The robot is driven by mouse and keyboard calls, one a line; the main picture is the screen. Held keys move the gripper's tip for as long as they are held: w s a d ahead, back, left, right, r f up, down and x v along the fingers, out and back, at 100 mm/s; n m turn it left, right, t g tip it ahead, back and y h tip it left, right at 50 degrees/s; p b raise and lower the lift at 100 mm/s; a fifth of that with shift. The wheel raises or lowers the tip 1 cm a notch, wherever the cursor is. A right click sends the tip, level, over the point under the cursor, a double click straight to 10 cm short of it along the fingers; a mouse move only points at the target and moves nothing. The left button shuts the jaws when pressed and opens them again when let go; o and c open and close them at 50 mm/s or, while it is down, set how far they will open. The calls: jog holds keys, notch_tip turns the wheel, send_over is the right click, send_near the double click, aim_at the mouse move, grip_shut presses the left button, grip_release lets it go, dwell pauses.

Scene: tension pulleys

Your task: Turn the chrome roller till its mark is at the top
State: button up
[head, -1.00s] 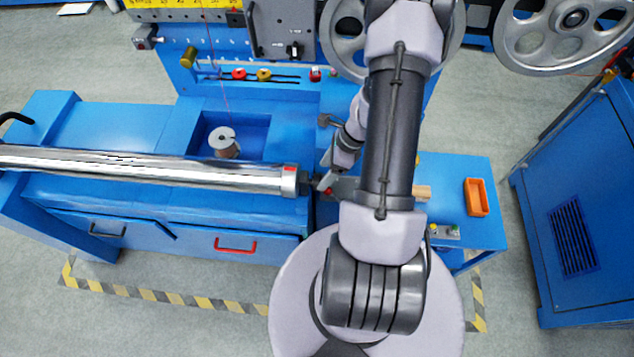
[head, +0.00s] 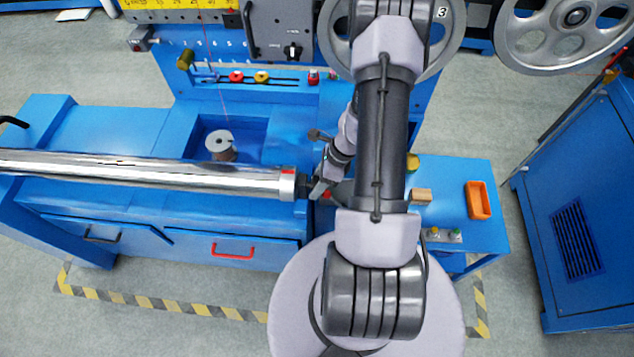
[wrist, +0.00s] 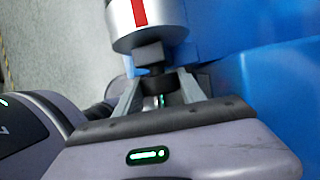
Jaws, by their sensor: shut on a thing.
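The chrome roller (head: 150,172) lies across the blue bench from the left edge of the head view. Its right end has a pale collar with a red mark (head: 288,171), seen on the upper side from the head camera. In the wrist view the red mark (wrist: 139,12) is a stripe on the silver collar (wrist: 150,27). A square shaft end (wrist: 151,55) sticks out below the collar. My gripper (wrist: 160,90) is shut on this shaft end, one finger on each side. In the head view my gripper (head: 312,187) is at the roller's right end, partly hidden.
A spool (head: 220,143) stands in a recess behind the roller. An orange bin (head: 478,200) and a small wooden block (head: 421,195) are on the right side table. Large spoked wheels (head: 562,32) hang above. A red-handled drawer (head: 233,250) is below the roller.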

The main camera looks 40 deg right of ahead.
jog(key=b, duration=0.3)
jog(key=shift+w+f+b, duration=0.1)
jog(key=shift+f+b, duration=0.2)
jog(key=shift+f, duration=0.1)
jog(key=shift+r+t+h+b, duration=0.35)
jog(key=shift+h+b, duration=0.25)
jog(key=shift+b, duration=0.6)
jog(key=o, duration=1.4)
jog(key=shift+r, duration=0.1)
jog(key=p+v, duration=0.9)
jog(key=v, duration=0.8)
jog(key=shift+s+d+r, duration=0.1)
jog(key=shift+s, duration=0.15)
